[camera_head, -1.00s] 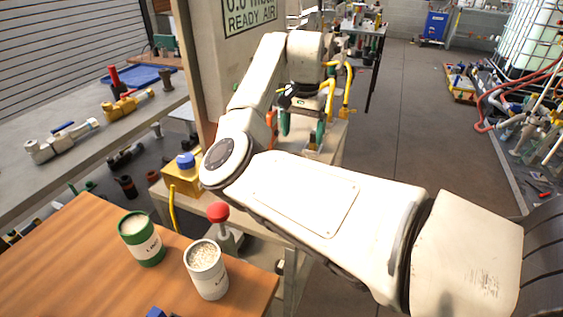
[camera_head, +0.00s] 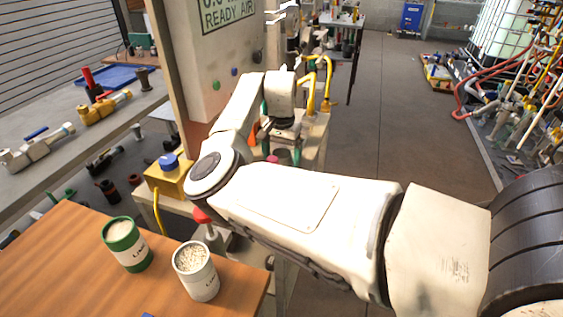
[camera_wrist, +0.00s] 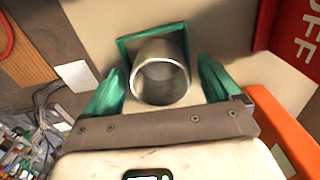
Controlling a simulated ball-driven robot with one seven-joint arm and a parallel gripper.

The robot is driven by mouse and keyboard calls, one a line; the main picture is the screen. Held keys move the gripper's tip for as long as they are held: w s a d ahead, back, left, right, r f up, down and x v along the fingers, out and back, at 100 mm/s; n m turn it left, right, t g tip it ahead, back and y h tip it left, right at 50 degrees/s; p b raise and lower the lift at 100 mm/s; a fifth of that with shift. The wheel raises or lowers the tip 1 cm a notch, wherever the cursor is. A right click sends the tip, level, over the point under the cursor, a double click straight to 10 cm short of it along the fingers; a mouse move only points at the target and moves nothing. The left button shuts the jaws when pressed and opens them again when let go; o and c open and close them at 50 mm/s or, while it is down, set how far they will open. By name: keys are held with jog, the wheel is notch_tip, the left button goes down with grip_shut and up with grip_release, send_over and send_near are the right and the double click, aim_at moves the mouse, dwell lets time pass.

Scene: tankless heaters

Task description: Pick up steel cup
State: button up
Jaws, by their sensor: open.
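The steel cup (camera_wrist: 160,80) shows in the wrist view as a shiny grey round rim with a hollow inside. It lies between the two green fingers of my gripper (camera_wrist: 161,68), which are apart on its left and right. I see no clear finger contact with the cup. A green square-edged piece (camera_wrist: 124,46) shows just behind the cup. In the head view my gripper (camera_head: 281,140) is over the far bench, partly hidden by my arm, and I cannot make out the cup there.
A wooden table (camera_head: 60,270) at front left holds a green can (camera_head: 128,245) and a white can (camera_head: 196,272). A yellow box with a blue knob (camera_head: 168,178) stands beside my arm. An orange part (camera_wrist: 285,145) is close on the right in the wrist view.

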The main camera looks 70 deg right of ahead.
jog(key=shift+f, duration=0.1)
jog(key=c, duration=1.2)
